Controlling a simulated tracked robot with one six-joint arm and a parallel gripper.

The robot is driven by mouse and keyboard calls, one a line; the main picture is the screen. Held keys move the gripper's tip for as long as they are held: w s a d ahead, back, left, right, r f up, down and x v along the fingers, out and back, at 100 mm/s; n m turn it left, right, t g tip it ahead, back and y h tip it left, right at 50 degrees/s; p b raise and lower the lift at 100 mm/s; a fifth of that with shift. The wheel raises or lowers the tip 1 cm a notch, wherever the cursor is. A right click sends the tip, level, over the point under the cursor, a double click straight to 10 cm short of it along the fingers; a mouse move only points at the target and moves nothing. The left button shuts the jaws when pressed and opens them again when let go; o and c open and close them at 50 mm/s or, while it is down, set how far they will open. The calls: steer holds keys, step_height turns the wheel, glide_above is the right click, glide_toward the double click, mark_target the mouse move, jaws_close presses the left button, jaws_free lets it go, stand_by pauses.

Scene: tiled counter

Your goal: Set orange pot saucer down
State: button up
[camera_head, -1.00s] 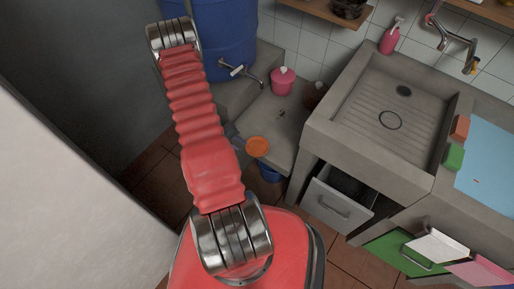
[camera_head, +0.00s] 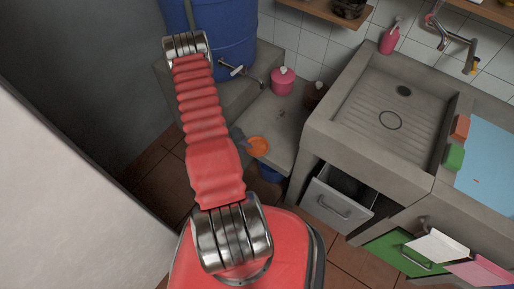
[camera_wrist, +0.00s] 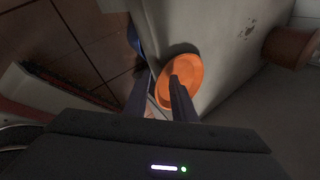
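The orange pot saucer (camera_head: 259,145) is at the left edge of the low concrete ledge (camera_head: 283,122). In the wrist view the saucer (camera_wrist: 188,70) shows its inner face, with a dark shadow beside its upper rim. I cannot tell whether it rests fully on the ledge. My gripper (camera_head: 243,143) is at the saucer's left side. In the wrist view the fingers of my gripper (camera_wrist: 160,98) stand apart, with a gap between them. The right finger overlaps the saucer's face and the left finger is outside its left rim. The fingers hide part of the saucer.
A blue barrel with a tap (camera_head: 238,69) is behind. A blue bucket (camera_head: 270,172) is below the ledge edge. The concrete sink (camera_head: 372,142) and open drawer (camera_head: 337,205) are to the right.

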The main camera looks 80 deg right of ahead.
steer(key=shift+c, duration=0.4)
jaws_close()
